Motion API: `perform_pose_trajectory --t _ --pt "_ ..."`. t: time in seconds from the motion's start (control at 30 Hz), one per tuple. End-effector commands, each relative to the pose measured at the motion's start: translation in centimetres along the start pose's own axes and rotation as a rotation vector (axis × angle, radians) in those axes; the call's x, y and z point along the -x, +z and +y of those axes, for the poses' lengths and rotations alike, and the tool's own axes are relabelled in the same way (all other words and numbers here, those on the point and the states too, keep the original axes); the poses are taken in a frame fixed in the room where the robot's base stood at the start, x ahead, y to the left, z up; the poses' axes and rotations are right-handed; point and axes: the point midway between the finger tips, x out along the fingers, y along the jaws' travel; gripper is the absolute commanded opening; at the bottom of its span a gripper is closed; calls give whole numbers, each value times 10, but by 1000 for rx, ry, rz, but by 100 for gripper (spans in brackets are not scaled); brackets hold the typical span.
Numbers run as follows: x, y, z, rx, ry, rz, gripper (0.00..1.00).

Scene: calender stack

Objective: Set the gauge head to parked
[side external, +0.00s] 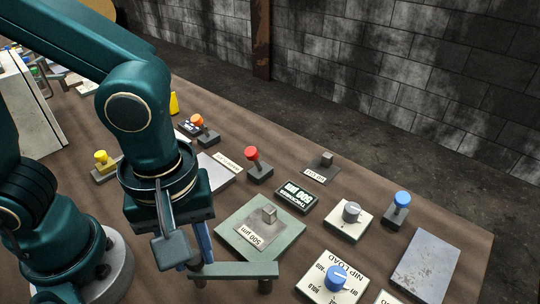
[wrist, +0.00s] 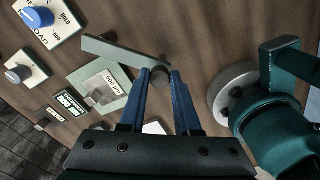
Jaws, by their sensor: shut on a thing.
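A flat grey bar (side external: 235,270) with a short round post under each end stands at the front of the table, beside a pale green plate. It also shows in the wrist view (wrist: 110,50). No readable label tells me whether it is the gauge head. My gripper (wrist: 162,80), with blue fingers, is shut on the round grey post (wrist: 158,77) at the bar's near end. In the side view my gripper (side external: 199,262) points down at the bar's left end, and my arm hides part of the grip. No parked mark is readable.
The pale green plate (side external: 232,246) bears a grey "500 µm" block (side external: 256,232).

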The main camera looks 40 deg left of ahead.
Motion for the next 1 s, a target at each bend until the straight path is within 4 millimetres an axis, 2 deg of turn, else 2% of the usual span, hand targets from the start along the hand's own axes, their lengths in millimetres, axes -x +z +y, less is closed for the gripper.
perform_pose_trajectory --t 0.33,0.37,0.4,0.43,0.77,1.0 --pt "1 2 0 6 -2 -8 0" --pt "1 2 0 6 -2 -8 39" --pt "1 2 0 6 -2 -8 54" --pt "1 2 0 5 -2 -7 61" --pt "2 2 0 4 -1 -5 61" --pt "26 2 1 4 4 -6 61"
